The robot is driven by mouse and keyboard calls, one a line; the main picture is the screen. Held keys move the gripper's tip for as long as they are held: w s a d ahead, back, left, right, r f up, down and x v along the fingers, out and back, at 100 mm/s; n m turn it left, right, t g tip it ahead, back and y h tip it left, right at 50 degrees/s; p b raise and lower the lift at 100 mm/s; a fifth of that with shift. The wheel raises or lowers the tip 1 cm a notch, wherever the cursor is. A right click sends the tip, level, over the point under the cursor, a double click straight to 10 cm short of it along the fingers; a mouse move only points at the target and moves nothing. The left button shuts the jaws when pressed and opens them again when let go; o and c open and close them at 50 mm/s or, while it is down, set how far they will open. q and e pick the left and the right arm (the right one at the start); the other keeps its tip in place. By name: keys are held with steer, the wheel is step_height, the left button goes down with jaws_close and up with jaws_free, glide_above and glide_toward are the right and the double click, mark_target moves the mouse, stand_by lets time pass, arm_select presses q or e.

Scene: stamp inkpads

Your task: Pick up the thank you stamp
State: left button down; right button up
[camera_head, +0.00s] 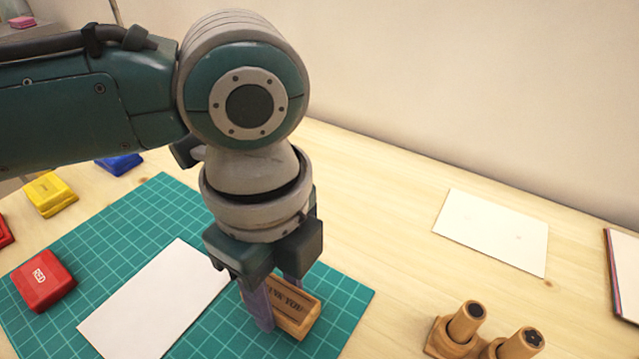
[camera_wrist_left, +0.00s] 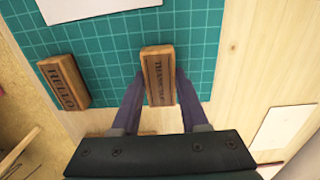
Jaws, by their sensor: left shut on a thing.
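The thank you stamp (camera_head: 296,309) is a wooden block with dark lettering on its top. It lies on the green cutting mat near the mat's right corner. My left gripper (camera_head: 273,300) comes down over it from above and is shut on it, one finger on each side. In the left wrist view the stamp (camera_wrist_left: 157,72) sits between the two purple-grey fingers of the left gripper (camera_wrist_left: 159,97). The stamp appears to be at mat level; I cannot tell whether it is clear of the mat. My right gripper is not in view.
A hello stamp (camera_wrist_left: 63,82) lies to the left in the wrist view. White paper (camera_head: 150,305) and a red inkpad (camera_head: 43,281) lie on the mat (camera_head: 345,300). Yellow (camera_head: 50,193) and blue (camera_head: 118,163) inkpads stand behind. Round wooden stamps (camera_head: 458,330) stand front right. A white card (camera_head: 493,231) lies right.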

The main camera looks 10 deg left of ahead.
mark_target(278, 296)
arm_select(q)
step_height(278, 296, up, 18)
steer(key=p, duration=0.4)
steer(key=shift+r+p, duration=0.25)
steer(key=shift+p, duration=0.05)
